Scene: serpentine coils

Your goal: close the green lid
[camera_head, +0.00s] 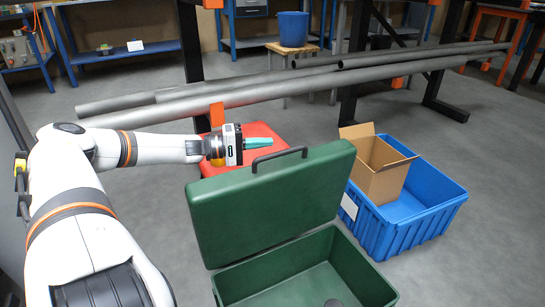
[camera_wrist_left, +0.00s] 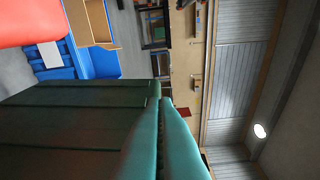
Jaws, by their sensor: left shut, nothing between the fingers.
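The green lid (camera_head: 270,205) belongs to a green box (camera_head: 300,262) on the floor. It stands open, tilted up along the box's back left side, with a dark handle (camera_head: 279,157) on its upper edge. My left gripper (camera_head: 268,142) is shut and empty. It is behind the lid's upper edge, near the handle; I cannot tell whether it touches. In the left wrist view the teal fingertips (camera_wrist_left: 165,140) lie close together in front of the lid's dark green outer face (camera_wrist_left: 75,120). My right gripper is not in view.
A blue crate (camera_head: 425,215) with an open cardboard box (camera_head: 378,170) stands right of the green box. A red thing (camera_head: 258,133) is behind the lid. Long grey pipes (camera_head: 240,98) cross behind on a rack. The floor at far right is clear.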

